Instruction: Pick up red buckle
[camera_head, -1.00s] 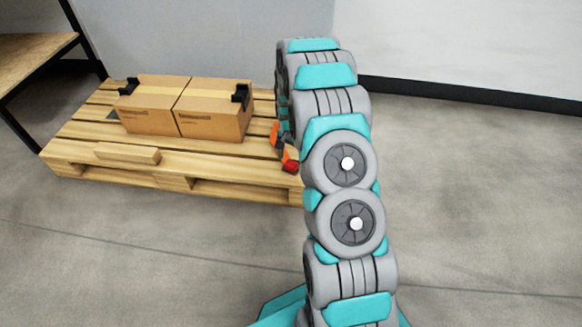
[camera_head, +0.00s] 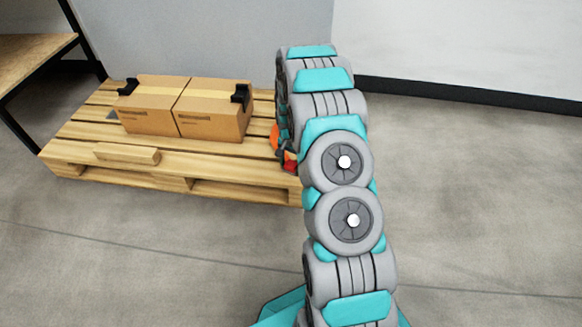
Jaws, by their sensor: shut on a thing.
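The red buckle (camera_head: 290,167) shows as a small red patch above the right end of the wooden pallet, mostly hidden behind my arm. My gripper (camera_head: 287,157) is a small dark shape at the same spot, shut on the red buckle. The fingers are largely covered by my arm, so their exact hold cannot be made out. An orange piece (camera_head: 274,137) shows just above the gripper, at the left edge of my arm.
The wooden pallet (camera_head: 75,150) carries two cardboard boxes (camera_head: 185,108) with black corner pieces (camera_head: 239,95). A loose wood block (camera_head: 127,154) lies at its front. A shelf (camera_head: 35,52) stands at the left. Open floor (camera_head: 480,180) lies to the right.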

